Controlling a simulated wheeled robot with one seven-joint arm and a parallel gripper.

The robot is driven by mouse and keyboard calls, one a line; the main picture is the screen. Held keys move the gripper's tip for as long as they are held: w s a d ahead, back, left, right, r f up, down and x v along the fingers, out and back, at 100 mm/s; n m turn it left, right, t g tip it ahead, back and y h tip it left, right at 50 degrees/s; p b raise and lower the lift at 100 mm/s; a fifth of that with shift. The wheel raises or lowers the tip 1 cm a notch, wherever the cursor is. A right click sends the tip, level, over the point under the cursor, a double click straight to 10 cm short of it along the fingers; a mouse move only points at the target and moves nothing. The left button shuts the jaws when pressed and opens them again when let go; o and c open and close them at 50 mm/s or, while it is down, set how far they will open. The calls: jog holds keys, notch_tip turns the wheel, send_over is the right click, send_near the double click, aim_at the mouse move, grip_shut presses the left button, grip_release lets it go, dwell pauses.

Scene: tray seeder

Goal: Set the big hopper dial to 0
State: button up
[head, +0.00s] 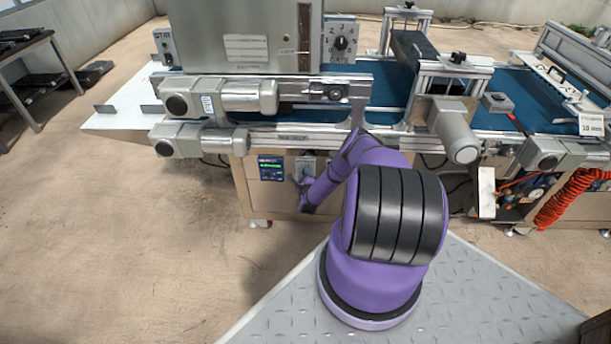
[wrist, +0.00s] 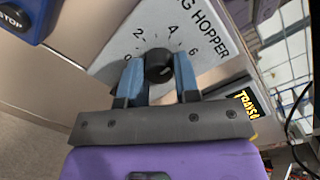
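The big hopper dial (wrist: 159,66) is a black round knob on a white plate lettered "…G HOPPER" in the wrist view. The numbers 2, 4 and 6 show around it. A 0 is partly visible at the lower left, beside a finger. The knob's pointer is too small to read. My gripper (wrist: 158,78) has its two blue fingers on either side of the knob, close together, and appears shut on it. In the head view my gripper (head: 304,180) is at the front cabinet, and the dial there is largely hidden by my arm.
A blue STOP box (wrist: 22,18) is at the wrist view's upper left. A screen lettered "TRAYS" (wrist: 247,103) is beside the plate. In the head view, another numbered dial (head: 341,43) is on the machine above, and grey motors (head: 220,95) jut out over the cabinet.

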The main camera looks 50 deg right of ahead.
jog(key=shift+n, duration=0.3)
jog(key=n+g, duration=0.1)
jog(key=n, duration=1.5)
jog(key=n+g+h, duration=0.1)
jog(key=n, duration=0.7)
jog(key=shift+a+n+g, duration=0.2)
jog(key=shift+n+g, duration=0.1)
dwell(0.4)
jog(key=o, duration=0.9)
jog(key=shift+w, duration=0.1)
